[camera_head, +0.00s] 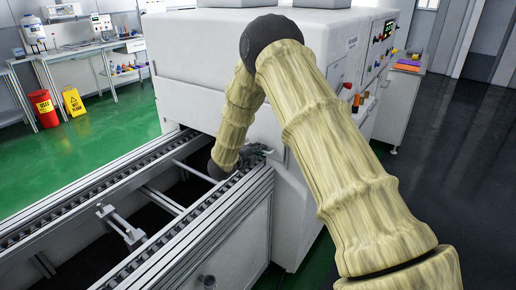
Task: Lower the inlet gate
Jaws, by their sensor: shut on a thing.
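The big white machine (207,70) stands at the end of the conveyor. Its dark inlet opening (190,141) is low on the near face, above the conveyor rails. My arm, in a pale yellow sleeve, reaches down to the inlet's right side. My gripper (259,151) is small and partly hidden by my arm, beside the right rail against the machine. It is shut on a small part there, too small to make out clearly. The inlet gate cannot be clearly told apart, so its height is unclear.
Two conveyor rails (67,208) run to the inlet with crossbars and a dark gap between them. A grey bracket (122,224) sits across the gap. A control panel (381,38) is at right.

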